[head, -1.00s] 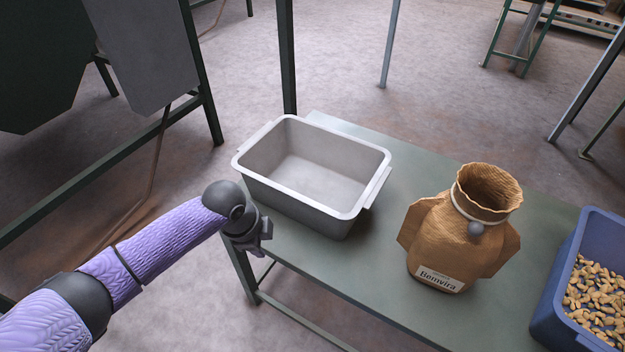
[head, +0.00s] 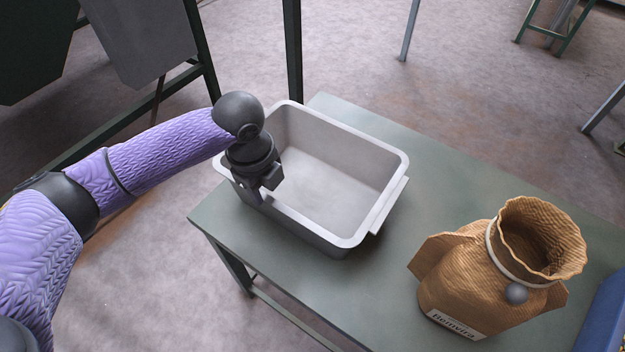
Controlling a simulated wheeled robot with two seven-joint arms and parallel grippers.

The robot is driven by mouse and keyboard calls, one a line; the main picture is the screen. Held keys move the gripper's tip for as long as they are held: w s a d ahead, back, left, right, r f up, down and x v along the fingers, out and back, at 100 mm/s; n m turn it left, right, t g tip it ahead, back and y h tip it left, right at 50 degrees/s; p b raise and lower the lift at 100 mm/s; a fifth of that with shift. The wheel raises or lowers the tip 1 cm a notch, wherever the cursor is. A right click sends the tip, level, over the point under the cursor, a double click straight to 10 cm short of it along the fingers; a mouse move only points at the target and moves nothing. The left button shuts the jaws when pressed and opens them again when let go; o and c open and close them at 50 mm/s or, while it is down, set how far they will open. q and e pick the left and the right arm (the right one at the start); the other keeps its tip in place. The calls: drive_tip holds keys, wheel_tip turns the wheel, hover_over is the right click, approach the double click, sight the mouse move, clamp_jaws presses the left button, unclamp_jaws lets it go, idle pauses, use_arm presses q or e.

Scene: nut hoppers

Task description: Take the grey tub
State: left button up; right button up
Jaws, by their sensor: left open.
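The grey tub (head: 345,138) stands empty on the left part of the green table, with a flat lip handle on its right end and its left end partly hidden behind my arm. My left gripper (head: 262,192) points down at the tub's near left wall, in front of part of the rim. Its jaws are open; whether they touch or straddle the rim I cannot tell. My right gripper is not in view.
A brown paper sack (head: 480,275) labelled Bemvira stands to the right on the green table (head: 440,160). A blue bin (head: 604,318) is cut off at the right edge. Green frame legs stand behind the table. The tabletop between tub and sack is clear.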

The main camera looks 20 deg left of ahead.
use_arm(q)
drive_tip(key=f+b, duration=0.1)
drive_tip(key=f, duration=0.2)
drive_tip(key=f+b, duration=0.2)
drive_tip(key=f, duration=0.1)
drive_tip(key=shift+w+f, duration=0.2)
drive_tip(key=shift+f, duration=0.05)
drive_tip(key=shift+r, duration=0.2)
drive_tip(key=shift+d, duration=0.1)
clamp_jaws()
idle(0.5)
